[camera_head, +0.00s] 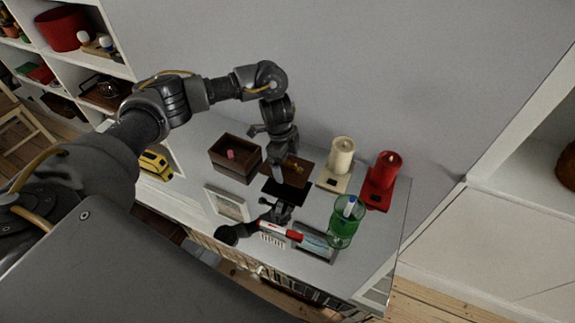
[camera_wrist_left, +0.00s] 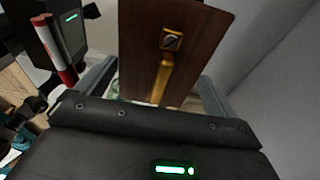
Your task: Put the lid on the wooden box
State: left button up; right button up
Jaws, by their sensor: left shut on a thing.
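The wooden box (camera_head: 222,166) is dark brown and open on the white cabinet top, with a small pink object inside. The lid (camera_head: 306,177) is a flat brown panel with a brass handle, to the right of the box. My left gripper (camera_head: 279,172) reaches down and is shut on the lid. In the left wrist view the lid (camera_wrist_left: 205,45) stands in front of the palm, its handle facing the camera; the grip point is partly hidden. My right gripper (camera_head: 284,205) appears as a dark shape just nearer than the lid; its fingers cannot be made out.
A cream candle (camera_head: 341,157) and a red candle (camera_head: 384,170) stand right of the lid. A yellow object (camera_head: 155,164) is left. A wall rises behind.

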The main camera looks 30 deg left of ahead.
pick_arm(q)
jog(key=s+r, duration=0.4)
jog(key=r, duration=0.1)
jog(key=shift+s+r+p, duration=0.1)
jog(key=shift+s+p, duration=0.1)
jog(key=shift+p, duration=0.1)
jog(key=s+r, duration=0.3)
jog(key=s, duration=0.6)
jog(key=shift+r+b, duration=0.3)
jog(key=shift+r, duration=0.05)
jog(key=w+d+r+n, duration=0.4)
jog(key=r+n, duration=0.2)
jog(key=shift+n+t, duration=0.3)
jog(key=shift+t, duration=0.1)
